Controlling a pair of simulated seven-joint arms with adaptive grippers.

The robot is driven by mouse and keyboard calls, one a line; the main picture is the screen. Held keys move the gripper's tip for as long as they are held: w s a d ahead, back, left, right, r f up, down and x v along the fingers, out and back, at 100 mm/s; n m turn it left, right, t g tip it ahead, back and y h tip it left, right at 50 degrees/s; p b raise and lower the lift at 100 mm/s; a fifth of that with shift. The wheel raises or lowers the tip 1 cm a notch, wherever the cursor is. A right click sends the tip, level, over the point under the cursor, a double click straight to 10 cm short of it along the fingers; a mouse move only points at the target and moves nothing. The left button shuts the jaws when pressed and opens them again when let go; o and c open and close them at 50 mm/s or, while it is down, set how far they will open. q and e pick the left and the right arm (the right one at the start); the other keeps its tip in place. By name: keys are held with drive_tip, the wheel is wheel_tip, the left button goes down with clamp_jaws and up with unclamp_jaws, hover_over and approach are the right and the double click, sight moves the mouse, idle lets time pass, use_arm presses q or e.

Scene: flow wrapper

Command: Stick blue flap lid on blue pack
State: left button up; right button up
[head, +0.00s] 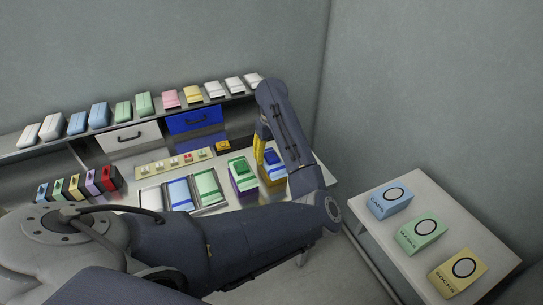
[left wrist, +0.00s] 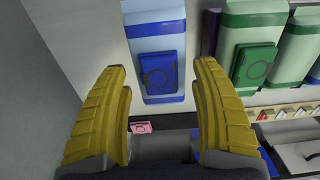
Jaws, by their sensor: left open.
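The blue pack (left wrist: 153,20), white with blue bands, lies below my left gripper (left wrist: 162,68) in the left wrist view. A dark blue flap lid (left wrist: 158,76) with a round mark lies against the pack's face, between the two yellow fingers. Its edges look close to the pack, but I cannot tell whether it is stuck on. The fingers are open and apart from the lid on both sides. In the head view the left gripper (head: 262,146) is over the blue pack (head: 274,172) at the bench's right end, partly hiding it. My right gripper is not in view.
A green pack (head: 240,168) with a green lid stands just left of the blue one. Flat packs in trays (head: 205,185), a strip of small parts (head: 175,161) and coloured boxes (head: 93,181) lie further left. A side table (head: 405,262) holds three labelled boxes.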

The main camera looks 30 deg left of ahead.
use_arm(q)
wheel_tip(320, 180, up, 11)
idle(0.5)
idle(0.4)
